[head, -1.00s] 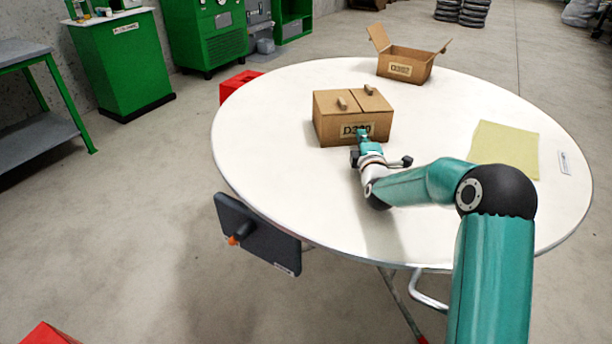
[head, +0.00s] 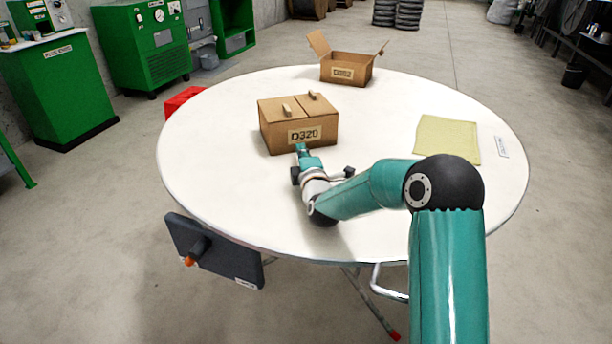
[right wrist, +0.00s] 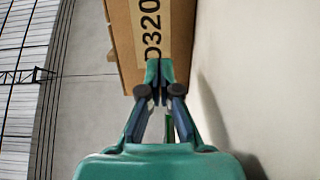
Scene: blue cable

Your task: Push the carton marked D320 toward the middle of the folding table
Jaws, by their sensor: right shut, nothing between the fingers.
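The closed brown carton marked D320 (head: 272,132) stands on the round white folding table (head: 225,180), left of the table's middle and towards the back. Its label faces me, and two small blocks show on its top. In the right wrist view the carton (right wrist: 182,45) fills the upper middle, with its label turned sideways. My right gripper (head: 301,148) is shut and empty at the carton's front face, just below the label. In the right wrist view its fingertips (right wrist: 159,68) overlap that face; I cannot tell whether they touch it. My left gripper is out of view.
An open brown carton (head: 345,72) stands behind at the table's far edge. A yellow sheet (head: 447,139) and a small white label (head: 502,146) lie at the right. The table's front left is clear. A red box (head: 183,100) shows beyond the left edge.

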